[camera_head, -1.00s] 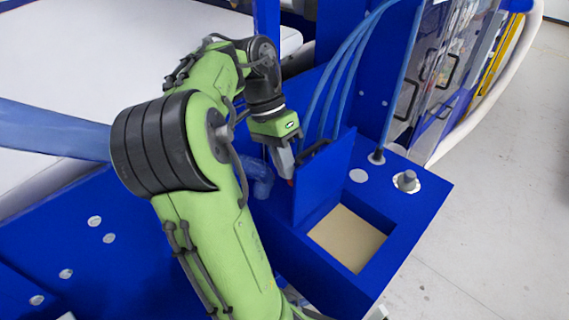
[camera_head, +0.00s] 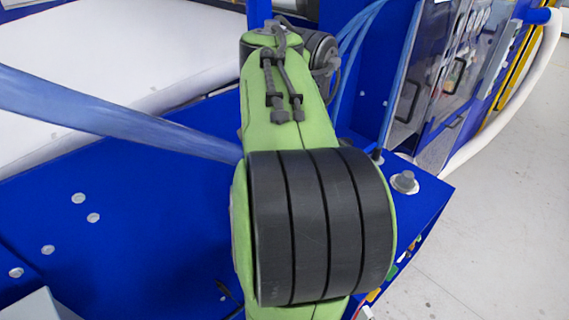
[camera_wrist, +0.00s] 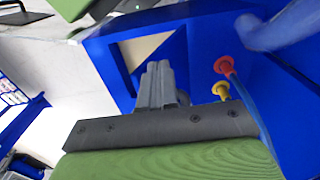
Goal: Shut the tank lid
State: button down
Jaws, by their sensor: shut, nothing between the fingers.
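In the wrist view, my gripper (camera_wrist: 158,72) is shut and empty, with its fingers in front of the blue tank (camera_wrist: 105,50). The tank's opening shows with a beige inside (camera_wrist: 145,47), so it is at least partly uncovered. A blue face (camera_wrist: 177,58) borders the opening beside my fingers; I cannot tell whether it is the lid or a tank wall. Whether the fingers touch anything is unclear. In the head view, my arm hides the gripper, the lid and the opening.
In the wrist view, a red connector (camera_wrist: 223,65) and a yellow connector (camera_wrist: 221,90) sit right of my fingers, near a thick blue hose (camera_wrist: 268,32). In the head view, a grey knob (camera_head: 404,181) stands on the blue top, right of my arm. Clear floor (camera_head: 500,220) lies at the right.

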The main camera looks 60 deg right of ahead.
jog(key=s+a+f+t+h+b, duration=0.1)
jog(key=s+f+t+b, duration=0.2)
jog(key=b, duration=0.5)
jog(key=s+a+f+t+h+b, duration=0.1)
jog(key=s+a+f+t+b, duration=0.1)
jog(key=s+f+b, duration=0.3)
jog(key=s+a+f+t+h+b, duration=0.2)
jog(key=s+f+t+b, duration=0.2)
jog(key=b, duration=0.8)
jog(key=shift+s+a+f+t, duration=0.15)
jog(key=shift+f+t, duration=0.1)
jog(key=shift+f, duration=0.45)
jog(key=shift+s+a+f+t, duration=0.1)
jog(key=shift+f+t, duration=0.15)
jog(key=shift+f, duration=0.4)
notch_tip(320, 180, down, 2)
jog(key=shift+s+a+b, duration=0.15)
jog(key=shift+b, duration=0.95)
jog(key=shift+a+f, duration=0.1)
jog(key=shift+f, duration=0.1)
jog(key=shift+f, duration=0.1)
jog(key=p+v, duration=0.8)
jog(key=v, duration=0.8)
jog(key=shift+a+r, duration=0.2)
jog(key=shift+r, duration=0.1)
